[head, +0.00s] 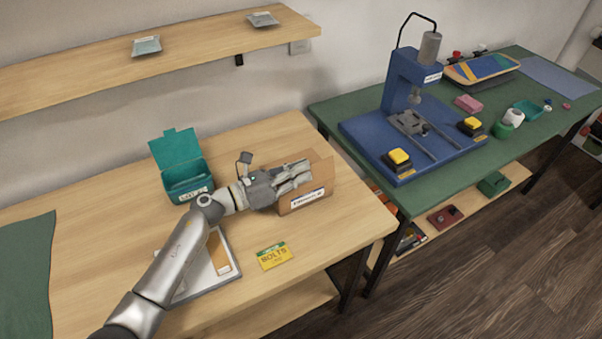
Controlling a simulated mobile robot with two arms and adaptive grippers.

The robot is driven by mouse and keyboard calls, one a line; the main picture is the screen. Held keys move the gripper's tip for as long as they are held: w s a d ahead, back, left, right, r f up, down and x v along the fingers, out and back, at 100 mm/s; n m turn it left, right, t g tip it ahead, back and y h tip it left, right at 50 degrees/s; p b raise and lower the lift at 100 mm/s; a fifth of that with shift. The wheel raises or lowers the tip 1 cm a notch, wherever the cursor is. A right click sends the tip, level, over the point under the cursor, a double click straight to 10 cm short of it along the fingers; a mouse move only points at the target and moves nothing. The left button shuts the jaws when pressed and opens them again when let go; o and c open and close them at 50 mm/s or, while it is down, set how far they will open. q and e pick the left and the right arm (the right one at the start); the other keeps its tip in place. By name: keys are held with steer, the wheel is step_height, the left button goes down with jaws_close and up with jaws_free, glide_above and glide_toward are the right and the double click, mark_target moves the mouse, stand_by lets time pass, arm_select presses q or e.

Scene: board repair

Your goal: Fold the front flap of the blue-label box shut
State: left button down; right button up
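A brown cardboard box (289,208) stands near the right end of the wooden table. Its front carries a pale label (308,199) with dark print and what looks like a bluish edge. A cardboard panel stands up at the box's back right. My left gripper (302,176) reaches in from the left over the top of the box, with its fingers pointing right. It hides most of the top opening and the flaps, so I cannot tell how the front flap lies or whether the fingers touch it. The finger gap is not clear. My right gripper is not in view.
A teal box (187,188) with its lid up stands left of the gripper. A yellow-green bolts packet (275,256) and a clipboard (222,264) lie in front. A green bench (330,112) with a blue press (405,80) stands right, across a narrow gap.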

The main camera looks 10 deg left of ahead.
arm_select(q)
steer(key=shift+w+a+f+n, duration=0.1)
steer(key=shift+a+n, duration=0.05)
steer(key=shift+n, duration=0.25)
steer(key=c, duration=1.7)
jaws_free()
steer(key=v, duration=1.2)
